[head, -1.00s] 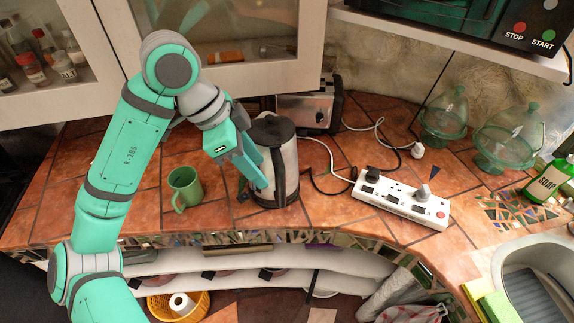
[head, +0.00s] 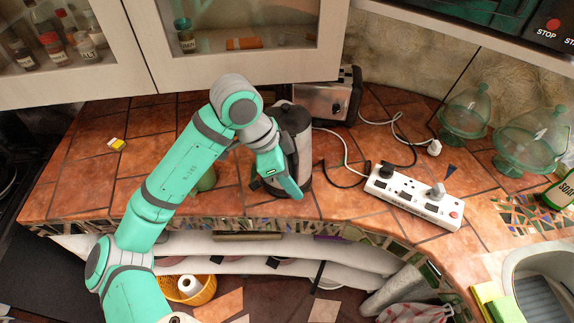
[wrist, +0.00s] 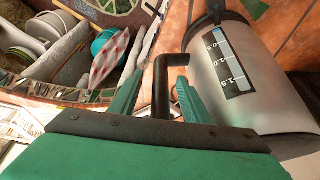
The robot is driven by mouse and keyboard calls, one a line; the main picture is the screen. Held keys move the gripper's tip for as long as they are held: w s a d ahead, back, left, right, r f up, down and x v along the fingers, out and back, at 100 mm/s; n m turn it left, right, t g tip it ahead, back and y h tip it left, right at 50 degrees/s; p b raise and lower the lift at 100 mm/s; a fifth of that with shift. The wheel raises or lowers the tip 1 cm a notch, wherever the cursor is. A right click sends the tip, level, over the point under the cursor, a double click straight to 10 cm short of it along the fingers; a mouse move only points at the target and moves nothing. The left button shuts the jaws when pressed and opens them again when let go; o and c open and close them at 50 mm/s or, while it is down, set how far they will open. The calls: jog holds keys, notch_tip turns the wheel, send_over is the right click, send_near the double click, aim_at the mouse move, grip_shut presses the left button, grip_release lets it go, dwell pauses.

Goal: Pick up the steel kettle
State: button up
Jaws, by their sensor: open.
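The steel kettle (head: 303,148) stands upright on the tiled counter, with a black lid and black handle. In the wrist view its brushed body (wrist: 232,85) with a water gauge fills the right side. Its black handle (wrist: 161,82) shows between my two green fingers. My gripper (head: 291,190) is open at the kettle's front left side, and also shows in the wrist view (wrist: 156,88) with a finger on either side of the handle. The fingers do not look closed on it. In the head view my gripper hides part of the handle.
A toaster (head: 329,97) stands behind the kettle. A white power strip (head: 412,196) with cords lies to the right. A green mug (head: 206,180) is mostly hidden behind my arm. Glass domes (head: 465,112) stand farther right. The counter's front edge is close below the kettle.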

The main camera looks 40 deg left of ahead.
jog(key=shift+w+d+f, duration=0.1)
jog(key=shift+w+f, duration=0.05)
jog(key=shift+f, duration=0.2)
jog(key=shift+c, duration=0.4)
